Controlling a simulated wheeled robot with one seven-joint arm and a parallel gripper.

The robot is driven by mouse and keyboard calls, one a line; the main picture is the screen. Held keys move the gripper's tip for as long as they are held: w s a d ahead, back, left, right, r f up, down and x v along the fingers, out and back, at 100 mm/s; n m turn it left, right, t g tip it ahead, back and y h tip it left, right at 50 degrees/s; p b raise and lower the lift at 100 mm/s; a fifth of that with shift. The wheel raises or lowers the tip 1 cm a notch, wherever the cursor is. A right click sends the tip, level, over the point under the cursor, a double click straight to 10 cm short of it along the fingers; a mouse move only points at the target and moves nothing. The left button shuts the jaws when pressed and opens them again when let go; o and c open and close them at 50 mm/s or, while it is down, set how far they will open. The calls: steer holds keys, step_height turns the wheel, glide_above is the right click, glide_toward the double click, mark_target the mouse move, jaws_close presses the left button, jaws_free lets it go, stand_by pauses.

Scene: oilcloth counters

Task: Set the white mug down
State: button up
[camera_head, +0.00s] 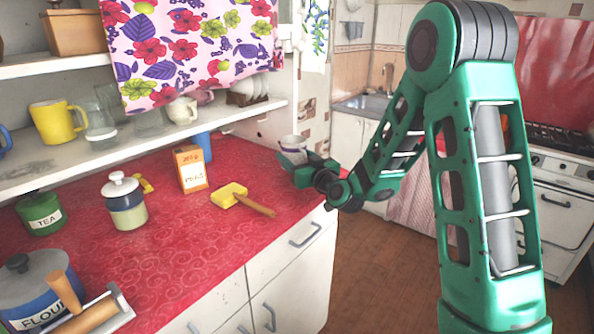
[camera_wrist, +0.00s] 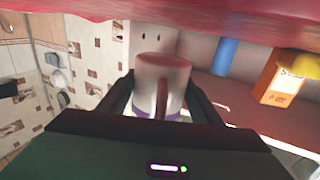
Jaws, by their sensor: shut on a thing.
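The white mug (camera_head: 293,143) is at the far right end of the red counter (camera_head: 240,240) in the head view. My gripper (camera_head: 296,160) is shut on it. In the wrist view the mug (camera_wrist: 150,70) stands between the two dark fingers, and its handle points toward the camera. A purple band shows on the mug near the gripper body. The red counter surface is along the top edge of the wrist view. I cannot tell whether the mug's base touches the counter.
An orange box (camera_head: 191,169), a yellow-headed brush with a wooden handle (camera_head: 230,195) and a white-lidded jar (camera_head: 125,205) stand or lie left of the mug. A blue cylinder (camera_head: 202,146) is behind the box. A shelf (camera_head: 140,145) with cups overhangs the counter's back.

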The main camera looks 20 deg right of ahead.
steer(key=shift+f, duration=2)
steer(key=shift+f, duration=0.1)
steer(key=o, duration=1.3)
steer(key=shift+c, duration=0.2)
